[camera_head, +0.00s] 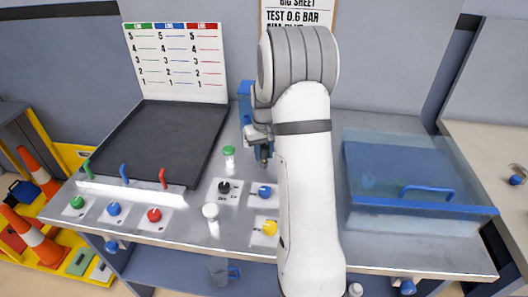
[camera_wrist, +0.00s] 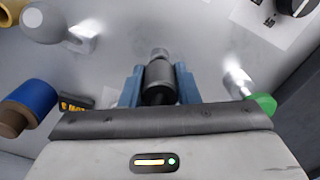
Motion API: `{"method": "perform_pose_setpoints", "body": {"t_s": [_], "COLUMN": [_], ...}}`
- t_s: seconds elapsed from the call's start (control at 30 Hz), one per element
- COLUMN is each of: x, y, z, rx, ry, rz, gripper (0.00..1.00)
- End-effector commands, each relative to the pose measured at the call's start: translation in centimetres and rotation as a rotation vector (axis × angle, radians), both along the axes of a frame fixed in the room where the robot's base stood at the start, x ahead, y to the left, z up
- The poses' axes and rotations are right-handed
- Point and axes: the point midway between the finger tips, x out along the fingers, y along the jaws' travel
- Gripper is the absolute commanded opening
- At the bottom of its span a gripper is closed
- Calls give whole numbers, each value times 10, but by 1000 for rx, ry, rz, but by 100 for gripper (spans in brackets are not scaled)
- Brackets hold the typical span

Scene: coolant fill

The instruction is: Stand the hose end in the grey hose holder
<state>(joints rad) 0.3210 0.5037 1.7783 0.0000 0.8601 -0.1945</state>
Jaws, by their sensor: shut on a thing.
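My gripper (camera_wrist: 160,95) has its blue fingers shut on a dark grey cylindrical hose end (camera_wrist: 160,78) with a lighter grey tip. In the head view my gripper (camera_head: 262,150) is above the bench, left of my forearm, partly hidden by my wrist. I cannot tell from these frames whether the hose end touches the surface below. I cannot pick out the grey hose holder with certainty; my arm hides part of the bench.
A green-capped post (camera_head: 229,155) stands close left of my gripper; its green cap (camera_wrist: 262,103) also shows in the wrist view. A black knob (camera_head: 223,187), blue knob (camera_head: 264,190) and yellow knob (camera_head: 269,228) lie nearer. A blue clear box (camera_head: 400,170) is right. A black mat (camera_head: 165,140) is left.

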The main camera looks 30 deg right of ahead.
Motion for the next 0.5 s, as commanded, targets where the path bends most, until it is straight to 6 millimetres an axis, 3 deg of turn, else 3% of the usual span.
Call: {"method": "perform_pose_setpoints", "body": {"t_s": [0.5], "x": [0], "y": [0], "z": [-14], "rx": [0], "ry": [-1], "rz": [0], "gripper": [14]}}
